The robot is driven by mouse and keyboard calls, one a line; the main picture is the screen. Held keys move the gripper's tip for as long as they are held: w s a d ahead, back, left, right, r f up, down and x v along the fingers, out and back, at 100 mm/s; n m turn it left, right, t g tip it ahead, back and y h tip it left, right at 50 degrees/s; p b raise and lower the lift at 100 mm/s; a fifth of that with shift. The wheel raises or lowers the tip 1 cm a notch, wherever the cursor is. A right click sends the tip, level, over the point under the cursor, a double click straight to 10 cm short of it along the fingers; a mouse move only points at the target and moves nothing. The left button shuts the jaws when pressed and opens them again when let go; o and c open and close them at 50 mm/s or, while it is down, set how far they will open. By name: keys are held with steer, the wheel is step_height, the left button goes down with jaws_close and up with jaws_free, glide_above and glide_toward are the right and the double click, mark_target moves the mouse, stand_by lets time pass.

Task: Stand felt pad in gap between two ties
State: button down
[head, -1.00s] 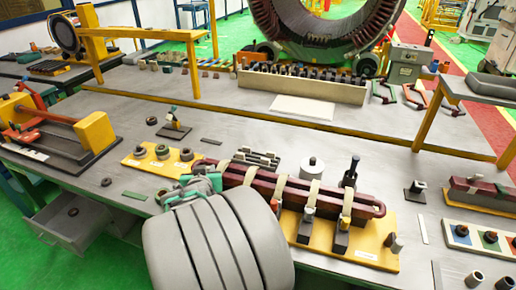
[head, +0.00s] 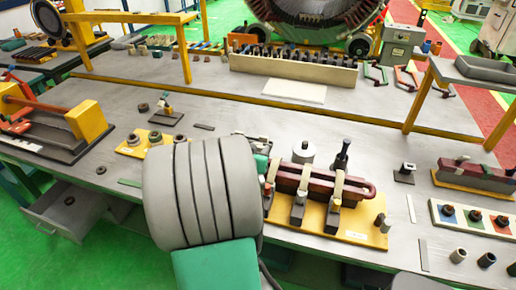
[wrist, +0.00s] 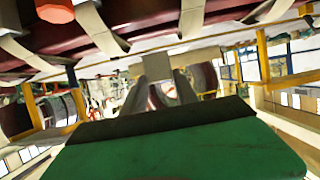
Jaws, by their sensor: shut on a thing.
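A dark red coil bar (head: 323,183) lies on a yellow board (head: 350,228), wrapped by pale ties (head: 305,177). The coil (wrist: 150,25) runs across the top of the wrist view, with ties (wrist: 101,28) and (wrist: 191,18) crossing it. My gripper (wrist: 160,80) shows two grey fingers shut on a small pale grey piece (wrist: 157,67), which seems to be the felt pad. It appears just below the coil, near the space between those two ties; contact is unclear.
Clamp blocks (head: 335,193) stand against the coil's front. A white spool (head: 303,150) and a dark upright tool (head: 342,155) stand behind it. An orange-red knob (wrist: 55,10) shows at the wrist view's top left.

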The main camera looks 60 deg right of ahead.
steer(key=shift+f+b, duration=1.55)
steer(key=shift+f, duration=0.5)
steer(key=c, duration=0.9)
jaws_free()
steer(key=b+v, duration=0.1)
steer(key=v, duration=0.7)
